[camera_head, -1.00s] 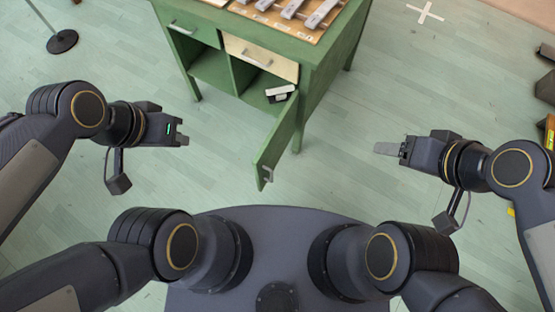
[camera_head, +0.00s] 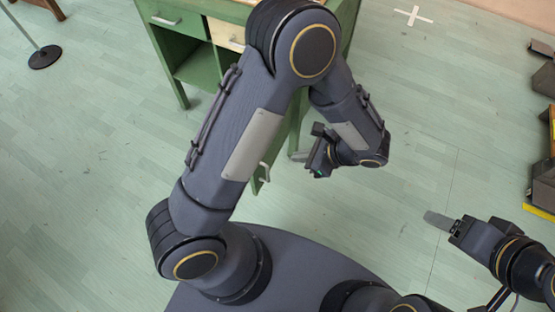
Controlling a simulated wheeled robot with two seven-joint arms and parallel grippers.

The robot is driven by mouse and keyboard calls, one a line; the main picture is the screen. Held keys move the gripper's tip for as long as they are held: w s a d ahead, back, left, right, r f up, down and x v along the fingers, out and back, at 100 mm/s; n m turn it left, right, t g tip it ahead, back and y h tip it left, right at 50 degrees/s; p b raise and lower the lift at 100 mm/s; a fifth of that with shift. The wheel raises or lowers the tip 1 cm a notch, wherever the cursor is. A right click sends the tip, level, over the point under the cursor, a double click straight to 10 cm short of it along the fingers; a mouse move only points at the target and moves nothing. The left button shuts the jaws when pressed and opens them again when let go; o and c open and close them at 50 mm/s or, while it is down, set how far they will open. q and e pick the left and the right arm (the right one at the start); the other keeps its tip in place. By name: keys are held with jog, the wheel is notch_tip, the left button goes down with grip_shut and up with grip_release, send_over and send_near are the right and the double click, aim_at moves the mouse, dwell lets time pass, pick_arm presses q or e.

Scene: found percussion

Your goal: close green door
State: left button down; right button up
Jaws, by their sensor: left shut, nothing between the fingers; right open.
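The green door (camera_head: 279,148) of the green cabinet (camera_head: 181,82) stands open, swung out towards me. Its pale handle (camera_head: 264,171) shows near its free end. My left arm crosses in front of the cabinet and hides much of the door and the right compartment. My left gripper (camera_head: 299,157) is shut and empty, just right of the door; I cannot tell whether it touches it. My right gripper (camera_head: 436,218) is open and empty over the floor at the right, well away from the door.
A green drawer (camera_head: 178,19) and a cream drawer (camera_head: 224,34) sit above the open shelf space. A black stand base (camera_head: 45,57) is at the far left. Dark and yellow objects (camera_head: 541,186) line the right edge. The floor between is clear.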

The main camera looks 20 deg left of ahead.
pick_arm(q)
jog(key=a+r+b+x, duration=0.2)
jog(key=x, duration=1.1)
